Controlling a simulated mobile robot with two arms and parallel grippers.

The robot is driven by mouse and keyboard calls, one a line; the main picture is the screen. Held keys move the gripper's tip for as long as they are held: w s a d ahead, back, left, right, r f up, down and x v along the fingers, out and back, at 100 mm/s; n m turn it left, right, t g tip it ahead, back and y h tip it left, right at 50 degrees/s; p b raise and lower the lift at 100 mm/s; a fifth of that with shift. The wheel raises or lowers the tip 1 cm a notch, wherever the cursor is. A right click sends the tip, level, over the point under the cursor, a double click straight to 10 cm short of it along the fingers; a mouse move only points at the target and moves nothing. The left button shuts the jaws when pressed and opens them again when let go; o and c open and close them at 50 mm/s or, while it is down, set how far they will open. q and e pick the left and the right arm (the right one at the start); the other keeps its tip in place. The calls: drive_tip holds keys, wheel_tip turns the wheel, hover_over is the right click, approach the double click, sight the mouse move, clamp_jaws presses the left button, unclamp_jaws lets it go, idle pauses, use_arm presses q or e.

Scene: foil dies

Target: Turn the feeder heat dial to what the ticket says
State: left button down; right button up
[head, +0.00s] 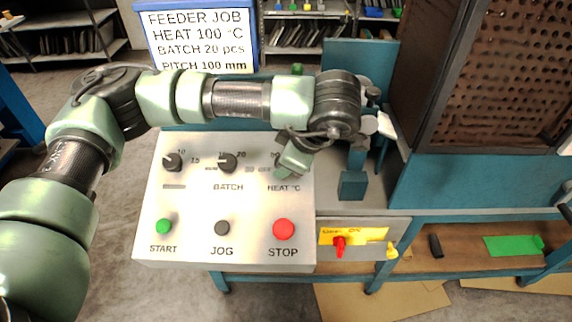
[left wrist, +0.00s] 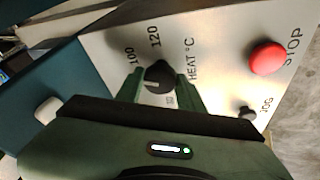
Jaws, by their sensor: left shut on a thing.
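The ticket (head: 198,38) on a blue-framed board reads FEEDER JOB, HEAT 100 °C, BATCH 20 pcs, PITCH 100 mm. The panel (head: 190,205) carries a row of dials; the heat dial is at its right, largely hidden behind my left gripper (head: 290,162) in the head view. In the left wrist view the black heat dial (left wrist: 159,74) sits between my left gripper's green fingers (left wrist: 160,92), which are shut on it. The marks 100 and 120 show beside it. A pale pointer line shows on the dial's lower part, on neither of these marks. My right gripper is not in view.
The batch dial (head: 227,162) and another dial (head: 173,161) sit left of the heat dial. Below are the green START (head: 164,226), dark JOG (head: 222,228) and red STOP (head: 283,229) buttons. A red switch (head: 340,246) on a yellow plate is lower right.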

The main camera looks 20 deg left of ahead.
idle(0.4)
use_arm(q)
drive_tip(key=c, duration=0.9)
unclamp_jaws()
drive_tip(key=shift+d, duration=0.1)
drive_tip(key=shift+r, duration=0.1)
drive_tip(key=v, duration=0.7)
drive_tip(key=shift+s+r+b, duration=0.2)
drive_tip(key=shift+r+b, duration=0.05)
drive_tip(key=shift+b, duration=0.1)
drive_tip(key=shift+d, duration=0.15)
